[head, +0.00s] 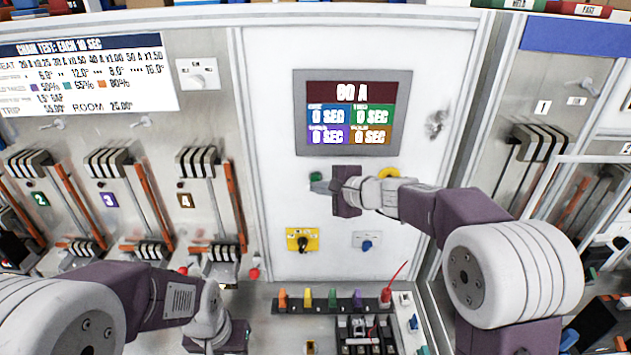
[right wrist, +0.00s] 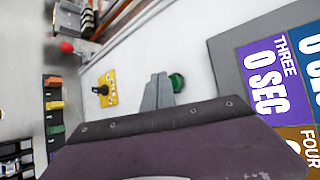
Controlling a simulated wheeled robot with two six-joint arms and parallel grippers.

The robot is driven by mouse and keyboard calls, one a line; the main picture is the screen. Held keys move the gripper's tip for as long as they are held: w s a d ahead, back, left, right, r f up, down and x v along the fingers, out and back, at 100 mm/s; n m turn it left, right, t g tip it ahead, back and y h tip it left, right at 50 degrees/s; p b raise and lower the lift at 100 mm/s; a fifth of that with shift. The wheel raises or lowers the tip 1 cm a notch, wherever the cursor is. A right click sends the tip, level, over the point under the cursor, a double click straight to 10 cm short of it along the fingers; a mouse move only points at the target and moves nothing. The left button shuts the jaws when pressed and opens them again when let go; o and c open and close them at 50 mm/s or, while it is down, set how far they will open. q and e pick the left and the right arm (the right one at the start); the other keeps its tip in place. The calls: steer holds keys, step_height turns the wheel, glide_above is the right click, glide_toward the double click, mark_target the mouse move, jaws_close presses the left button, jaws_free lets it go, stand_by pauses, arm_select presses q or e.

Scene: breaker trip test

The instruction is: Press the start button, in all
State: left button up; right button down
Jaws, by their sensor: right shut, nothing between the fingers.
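A round green button (head: 316,176) is on the white panel below the display (head: 352,112). It also shows in the right wrist view (right wrist: 177,82), just beside the fingertips. My right gripper (head: 319,187) is shut and empty, its fingers pointing at the panel near the green button; I cannot tell whether they touch it. In the right wrist view the grey fingers (right wrist: 158,92) are together. The display reads 60 A, with several coloured boxes at 0 SEC. My left gripper (head: 218,338) is low in the head view, its fingers not clearly visible.
A yellow plate with a black knob (head: 303,240) and a blue switch (head: 367,243) are below. A yellow-orange ring (head: 389,172) shows behind my right wrist. Levers with numbered tags (head: 186,200) line the left panel. Coloured blocks (head: 307,298) stand in front.

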steer(key=shift+w, duration=0.7)
stand_by(0.6)
steer(key=shift+s, duration=0.1)
steer(key=shift+s+b, duration=0.55)
steer(key=shift+s, duration=0.3)
steer(key=shift+s+b, duration=1.3)
steer(key=shift+s, duration=1.2)
